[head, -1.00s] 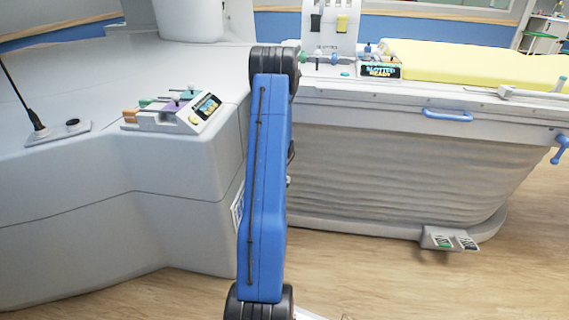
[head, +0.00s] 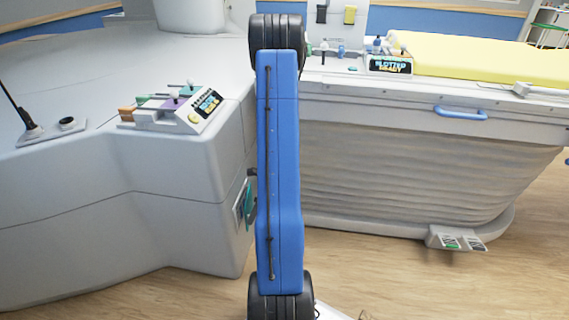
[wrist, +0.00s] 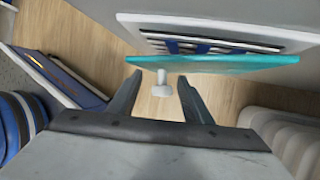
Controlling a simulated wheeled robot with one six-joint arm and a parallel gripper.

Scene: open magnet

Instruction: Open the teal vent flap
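The teal vent flap (wrist: 225,63) is seen nearly edge-on in the wrist view, standing out at an angle from the slatted vent (wrist: 215,42), whose slats show behind it. Its pale knob (wrist: 161,89) sticks out towards me. My gripper (wrist: 159,82) is open, with the knob between its fingers and a visible gap on each side. In the head view the flap (head: 250,203) shows as a dark teal sliver on the side of the grey housing, partly hidden behind my blue arm. The gripper's fingers are not clear there.
The grey housing (head: 180,190) carries a small control panel (head: 175,108) on top. A bed with a yellow mattress (head: 470,58) and blue handle (head: 460,113) stands to the right. A foot pedal unit (head: 457,239) sits low by its base. Wooden floor (head: 380,270) is clear in front.

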